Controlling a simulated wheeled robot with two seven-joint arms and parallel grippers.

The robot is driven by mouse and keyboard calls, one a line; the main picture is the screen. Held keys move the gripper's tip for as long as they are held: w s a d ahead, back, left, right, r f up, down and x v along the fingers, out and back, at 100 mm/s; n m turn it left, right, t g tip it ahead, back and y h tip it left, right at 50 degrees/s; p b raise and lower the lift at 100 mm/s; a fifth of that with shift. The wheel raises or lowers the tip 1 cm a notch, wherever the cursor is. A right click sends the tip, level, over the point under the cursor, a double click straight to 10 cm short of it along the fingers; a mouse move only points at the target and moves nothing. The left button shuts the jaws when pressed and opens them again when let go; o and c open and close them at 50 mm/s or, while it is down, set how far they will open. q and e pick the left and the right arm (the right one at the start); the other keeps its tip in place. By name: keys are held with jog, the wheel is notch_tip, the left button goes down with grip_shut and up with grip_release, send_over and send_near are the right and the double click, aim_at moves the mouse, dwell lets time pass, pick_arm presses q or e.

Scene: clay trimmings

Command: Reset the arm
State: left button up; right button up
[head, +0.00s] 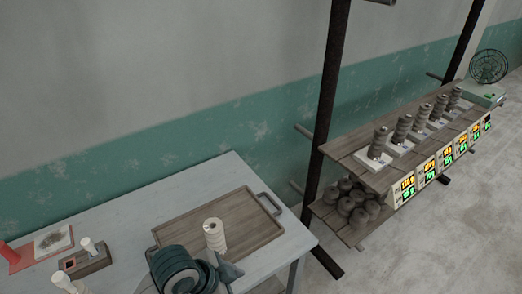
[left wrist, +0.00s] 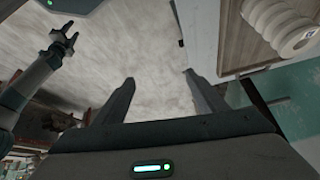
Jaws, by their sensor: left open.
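My left gripper (left wrist: 158,75) is open and empty in the left wrist view, its two fingers spread over bare floor. It is beside the table edge, apart from the pale ribbed spool-like stack (left wrist: 278,22) at the upper right. In the head view, dark rounded links of my arm (head: 180,268) show at the bottom, in front of the tray, and the fingers cannot be made out there. My right gripper (left wrist: 64,36) is at the upper left of the left wrist view, small, with its jaw opening unclear.
The grey table (head: 130,203) holds a wooden tray (head: 255,232) with the pale stack (head: 214,232) upright on it. A red stand (head: 18,258) and a wooden block (head: 88,263) are at the left. A shelf rack (head: 345,150) with clay stacks stands right. Floor lies between.

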pick_arm(q)
jog(key=s+a+f+n+y, duration=0.3)
jog(key=s+a+f+n, duration=0.3)
jog(key=a, duration=0.3)
jog(key=s+a+f+n+y, duration=0.2)
jog(key=s+a+f+n, duration=0.3)
jog(key=s+a, duration=0.4)
notch_tip(320, 180, down, 32)
jog(key=b, duration=0.5)
jog(key=s+a+f+g+b, duration=0.1)
jog(key=s+f+b, duration=0.1)
jog(key=s+f, duration=0.7)
jog(key=s+a+f+b, duration=0.2)
jog(key=s+f+b, duration=0.1)
jog(key=s+f, duration=0.6)
notch_tip(320, 180, down, 5)
jog(key=shift+s+r+g, duration=0.1)
jog(key=shift+s+g, duration=0.1)
jog(key=shift+g, duration=0.2)
